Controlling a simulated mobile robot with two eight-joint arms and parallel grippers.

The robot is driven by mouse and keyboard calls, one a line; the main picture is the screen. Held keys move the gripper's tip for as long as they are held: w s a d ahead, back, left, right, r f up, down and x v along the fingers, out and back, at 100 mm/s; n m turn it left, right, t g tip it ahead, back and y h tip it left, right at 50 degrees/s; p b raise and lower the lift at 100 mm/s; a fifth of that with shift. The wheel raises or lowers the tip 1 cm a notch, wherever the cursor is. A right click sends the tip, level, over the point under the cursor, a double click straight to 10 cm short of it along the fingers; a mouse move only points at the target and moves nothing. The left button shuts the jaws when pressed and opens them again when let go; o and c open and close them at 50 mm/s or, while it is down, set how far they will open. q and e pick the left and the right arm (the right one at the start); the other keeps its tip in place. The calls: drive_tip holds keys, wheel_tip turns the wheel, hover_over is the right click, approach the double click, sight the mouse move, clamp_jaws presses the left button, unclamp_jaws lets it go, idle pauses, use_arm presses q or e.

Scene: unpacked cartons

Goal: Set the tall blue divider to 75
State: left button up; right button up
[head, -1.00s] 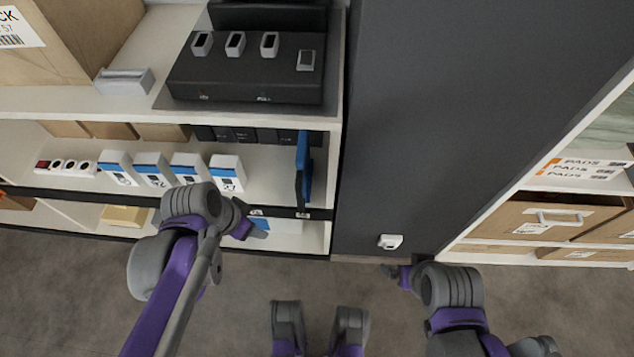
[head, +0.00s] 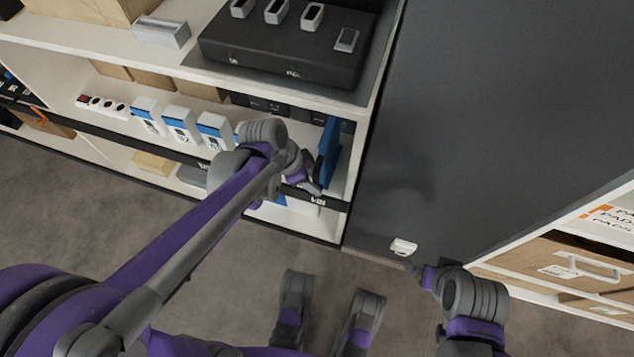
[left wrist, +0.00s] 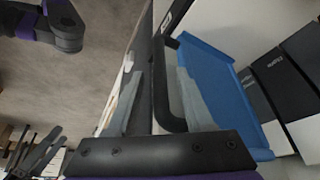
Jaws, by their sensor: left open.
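The tall blue divider (head: 328,152) stands upright at the right end of the middle shelf in the head view. In the left wrist view the blue divider (left wrist: 218,85) is a broad blue panel with a black handle (left wrist: 172,75) at its near edge. My left gripper (head: 308,182) is at the shelf front beside the divider's lower part. In the left wrist view its fingers (left wrist: 158,98) are apart, with the black handle and dark shelf edge between them, not clamped. The small labels on the black front rail (head: 318,202) are too small to read.
Blue-and-white boxes (head: 180,124) stand left of the divider, with dark boxes (head: 262,103) behind. A grey panel (head: 450,130) closes the right side. My right gripper (head: 418,270) is beside a white fitting (head: 403,247) there; its fingers are unclear.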

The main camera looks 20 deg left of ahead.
use_arm(q)
drive_tip(key=shift+b+x, duration=0.3)
drive_tip(key=shift+x, duration=1)
clamp_jaws()
idle(0.5)
